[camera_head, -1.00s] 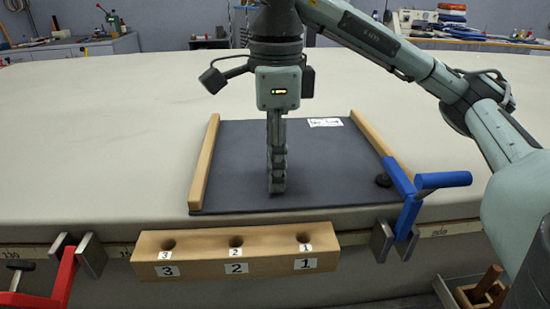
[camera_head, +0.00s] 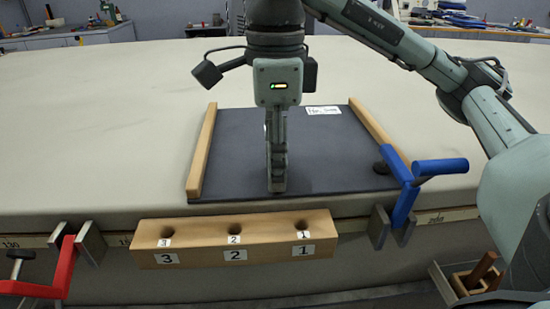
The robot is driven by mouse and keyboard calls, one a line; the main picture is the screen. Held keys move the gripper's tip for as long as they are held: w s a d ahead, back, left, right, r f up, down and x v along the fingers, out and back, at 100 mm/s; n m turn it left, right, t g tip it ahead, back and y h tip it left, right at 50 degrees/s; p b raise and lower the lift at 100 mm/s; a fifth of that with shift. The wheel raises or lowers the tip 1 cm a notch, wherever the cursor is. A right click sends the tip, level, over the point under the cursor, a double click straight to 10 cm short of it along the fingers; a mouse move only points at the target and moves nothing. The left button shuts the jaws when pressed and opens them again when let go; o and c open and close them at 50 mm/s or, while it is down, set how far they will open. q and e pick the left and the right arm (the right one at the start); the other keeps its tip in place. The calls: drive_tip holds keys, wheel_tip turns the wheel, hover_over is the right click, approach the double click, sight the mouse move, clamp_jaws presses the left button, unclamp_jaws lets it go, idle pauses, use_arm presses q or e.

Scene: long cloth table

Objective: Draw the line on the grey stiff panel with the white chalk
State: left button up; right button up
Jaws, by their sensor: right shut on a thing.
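The grey stiff panel (camera_head: 232,150) lies flat on the cloth table between two wooden strips. My right gripper (camera_head: 277,184) points straight down over the middle front part of the panel, its fingertips at or just above the surface. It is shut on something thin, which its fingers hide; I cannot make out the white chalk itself. A white label with dark handwriting (camera_head: 322,110) lies at the panel's far edge. No chalk line shows on the visible part of the panel. My left gripper is not in view.
A wooden block (camera_head: 200,243) with holes numbered 3, 2 and 1 sits at the table's front edge; the holes look empty. A blue clamp (camera_head: 408,205) stands at the panel's right front corner, a red clamp (camera_head: 66,265) at far left. The table beyond is clear.

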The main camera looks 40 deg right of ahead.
wheel_tip(320, 180, up, 3)
drive_tip(key=shift+f+p, duration=0.1)
drive_tip(key=shift+p, duration=1.15)
wheel_tip(320, 180, up, 2)
drive_tip(key=shift+r, duration=1.15)
